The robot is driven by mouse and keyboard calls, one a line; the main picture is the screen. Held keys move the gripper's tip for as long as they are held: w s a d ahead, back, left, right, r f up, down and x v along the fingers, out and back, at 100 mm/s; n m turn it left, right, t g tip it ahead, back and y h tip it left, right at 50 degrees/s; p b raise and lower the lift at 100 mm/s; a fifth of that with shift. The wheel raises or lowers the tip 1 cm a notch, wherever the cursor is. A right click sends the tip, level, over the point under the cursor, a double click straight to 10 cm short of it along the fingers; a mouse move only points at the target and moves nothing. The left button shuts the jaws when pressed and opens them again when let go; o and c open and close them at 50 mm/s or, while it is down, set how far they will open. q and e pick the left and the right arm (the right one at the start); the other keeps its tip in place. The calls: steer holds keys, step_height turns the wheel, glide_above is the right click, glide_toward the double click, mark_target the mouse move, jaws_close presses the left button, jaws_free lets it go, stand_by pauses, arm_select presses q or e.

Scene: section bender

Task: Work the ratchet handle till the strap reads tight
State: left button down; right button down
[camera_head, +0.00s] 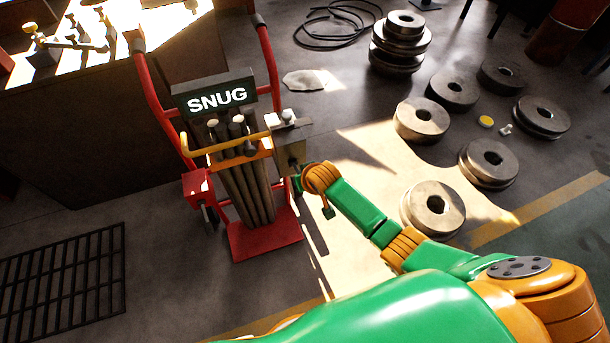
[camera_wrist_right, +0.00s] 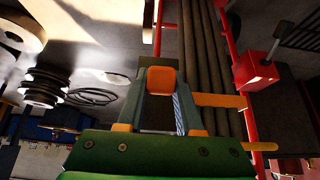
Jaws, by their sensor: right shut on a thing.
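A red hand truck (camera_head: 264,242) holds a bundle of long dark bars (camera_head: 245,195) upright, with an orange strap (camera_head: 252,151) across them. A dark sign (camera_head: 216,95) above the bars reads "SNUG". A grey ratchet box (camera_head: 291,141) sits at the right end of the strap. My right gripper (camera_head: 299,181) is just below that box, its fingers mostly hidden in the head view. In the right wrist view, my right gripper (camera_wrist_right: 161,88) is shut on an orange-ended piece (camera_wrist_right: 161,79), apparently the ratchet handle, beside the bars. My left gripper is out of view.
A red box (camera_head: 196,184) hangs at the truck's left side. Several steel rollers (camera_head: 434,208) stand on the floor to the right. A floor grate (camera_head: 65,280) lies at lower left, and a bench (camera_head: 75,110) stands behind the truck.

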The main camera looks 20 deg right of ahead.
steer(key=shift+w+r+g+p, duration=0.3)
steer(key=shift+r+p, duration=0.05)
steer(key=shift+r, duration=0.1)
steer(key=c, duration=0.6)
jaws_free()
steer(key=shift+o, duration=0.2)
steer(key=p+v, duration=0.3)
steer(key=v, duration=0.3)
steer(key=shift+r+p, duration=0.2)
steer(key=shift+p, duration=0.1)
steer(key=shift+s+r, duration=0.25)
steer(key=shift+r, duration=0.05)
